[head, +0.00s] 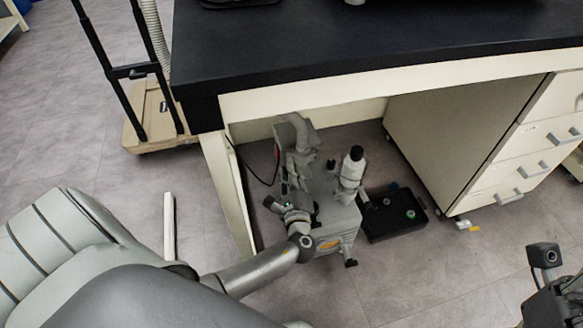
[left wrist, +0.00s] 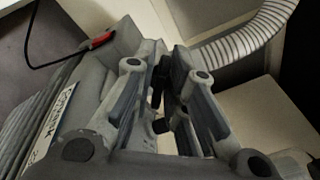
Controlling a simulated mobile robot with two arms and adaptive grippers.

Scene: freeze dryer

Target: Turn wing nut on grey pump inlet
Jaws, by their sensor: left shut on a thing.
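The grey pump (head: 335,220) stands on the floor under the bench. A ribbed grey hose (head: 300,125) rises at its back; the hose also shows in the left wrist view (left wrist: 245,40). My left gripper (head: 299,160) reaches in at the inlet, at the pump's left side. In the left wrist view my left gripper (left wrist: 168,88) is shut on a small dark piece between its fingers, seemingly the wing nut (left wrist: 160,98). The fingers hide most of the nut and the clamp around it. My right gripper's fingers are not visible.
The bench's dark top (head: 380,40) overhangs the pump, with its pale leg (head: 228,195) at left. A filter with a black cap (head: 352,172) stands upright on the pump. A black tray (head: 420,222) and drawer cabinet (head: 465,130) are to the right.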

